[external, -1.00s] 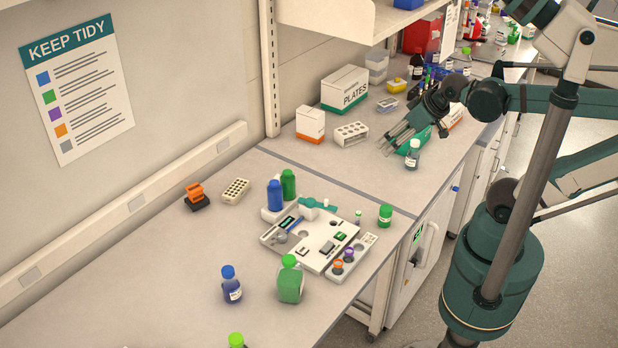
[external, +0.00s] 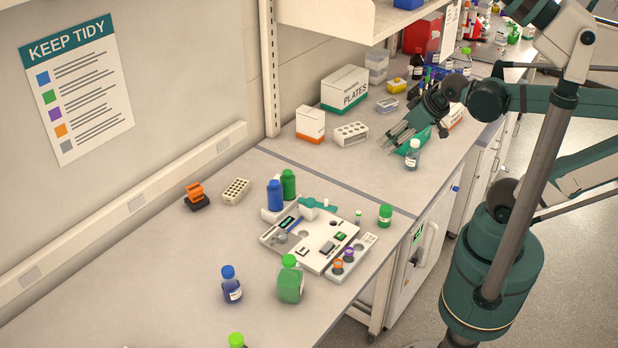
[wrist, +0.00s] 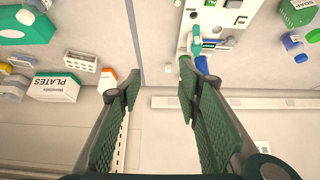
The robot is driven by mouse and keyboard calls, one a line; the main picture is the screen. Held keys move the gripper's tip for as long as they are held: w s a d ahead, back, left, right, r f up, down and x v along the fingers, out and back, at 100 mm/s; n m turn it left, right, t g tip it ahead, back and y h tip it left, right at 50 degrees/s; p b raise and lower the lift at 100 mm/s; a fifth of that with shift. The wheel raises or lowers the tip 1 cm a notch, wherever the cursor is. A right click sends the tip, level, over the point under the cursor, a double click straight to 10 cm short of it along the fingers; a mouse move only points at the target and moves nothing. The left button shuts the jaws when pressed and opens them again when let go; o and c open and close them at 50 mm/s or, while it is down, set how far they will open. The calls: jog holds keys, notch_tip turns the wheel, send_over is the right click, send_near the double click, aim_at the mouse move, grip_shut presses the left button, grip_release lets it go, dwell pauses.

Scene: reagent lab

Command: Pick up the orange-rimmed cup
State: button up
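The orange-rimmed cup (external: 338,267) sits in a small pale rack (external: 362,249) at the right side of the white device board, near the bench's front edge. A purple-rimmed cup (external: 348,254) stands beside it in the same rack. I cannot make out the orange-rimmed cup in the wrist view. My gripper (external: 388,143) is open and above the far part of the bench, well away from the cup. In the wrist view my gripper (wrist: 158,82) shows its two fingers wide apart with nothing between them.
The white board (external: 312,240) carries several small parts. A green bottle (external: 290,282) and a blue-capped bottle (external: 231,286) stand in front of it. A green-capped jar (external: 385,215) is to its right. A clear bottle (external: 412,157) stands near my gripper.

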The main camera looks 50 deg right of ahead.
jog(key=shift+a+f, duration=0.1)
jog(key=m+g+b, duration=0.6)
jog(key=m+g, duration=0.1)
jog(key=m, duration=1.1)
send_near(338, 263)
jog(key=shift+s+a+f, duration=0.25)
jog(key=shift+a+f, duration=0.25)
jog(key=shift+f, duration=0.1)
jog(key=shift+f, duration=1.2)
jog(key=shift+f, duration=0.1)
jog(key=shift+f, duration=2.5)
